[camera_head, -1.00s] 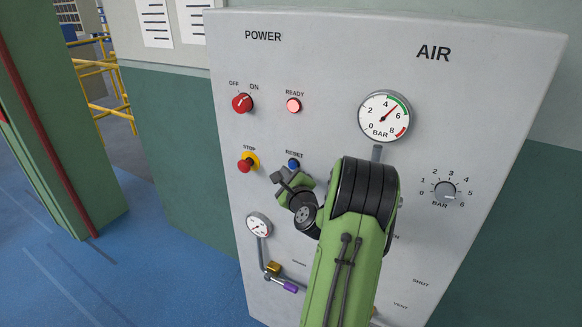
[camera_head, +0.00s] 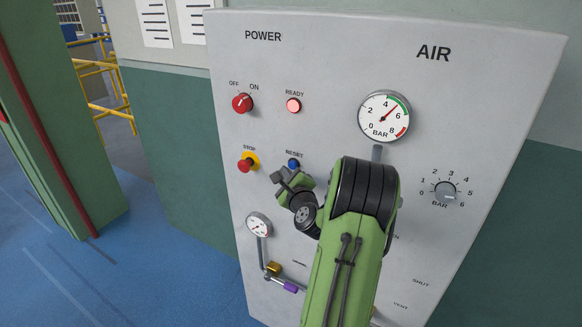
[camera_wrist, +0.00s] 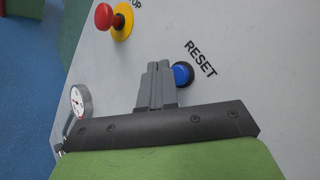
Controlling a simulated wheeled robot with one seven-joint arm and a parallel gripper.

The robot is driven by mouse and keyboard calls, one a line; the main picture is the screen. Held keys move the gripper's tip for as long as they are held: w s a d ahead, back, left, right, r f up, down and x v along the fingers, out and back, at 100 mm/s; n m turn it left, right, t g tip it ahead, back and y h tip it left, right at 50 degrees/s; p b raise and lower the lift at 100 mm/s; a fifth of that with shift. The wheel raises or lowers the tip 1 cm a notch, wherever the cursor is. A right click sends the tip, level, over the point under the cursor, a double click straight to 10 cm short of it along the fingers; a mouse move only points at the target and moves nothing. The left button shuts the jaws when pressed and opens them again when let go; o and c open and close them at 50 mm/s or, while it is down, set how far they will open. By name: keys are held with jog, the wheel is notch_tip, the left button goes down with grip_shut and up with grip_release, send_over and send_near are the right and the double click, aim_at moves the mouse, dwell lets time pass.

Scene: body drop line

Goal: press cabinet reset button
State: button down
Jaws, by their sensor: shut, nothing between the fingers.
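The blue reset button (camera_head: 293,164) sits on the cabinet's grey front panel (camera_head: 330,70), under the RESET label. In the wrist view the blue button (camera_wrist: 182,74) shows just right of my shut fingertips (camera_wrist: 158,66). The fingers are empty and cover a little of the button's surround at its left. I cannot tell whether they touch the button or the panel. In the head view my gripper (camera_head: 280,177) is just below and left of the button, partly hidden by my wrist and arm.
The red stop button (camera_head: 246,164) on its yellow base is left of the reset button. Above are the red power switch (camera_head: 242,103) and the lit ready lamp (camera_head: 293,105). A small gauge (camera_head: 259,225) with piping is below; a large air gauge (camera_head: 385,117) is at upper right.

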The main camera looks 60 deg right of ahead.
jog(key=shift+d, duration=0.45)
jog(key=shift+d+p, duration=0.4)
jog(key=shift+d, duration=0.1)
dwell(0.5)
jog(key=shift+a, duration=0.15)
jog(key=shift+a+b, duration=0.35)
jog(key=shift+a, duration=0.5)
jog(key=a+b, duration=0.2)
jog(key=a, duration=0.4)
jog(key=shift+s, duration=0.3)
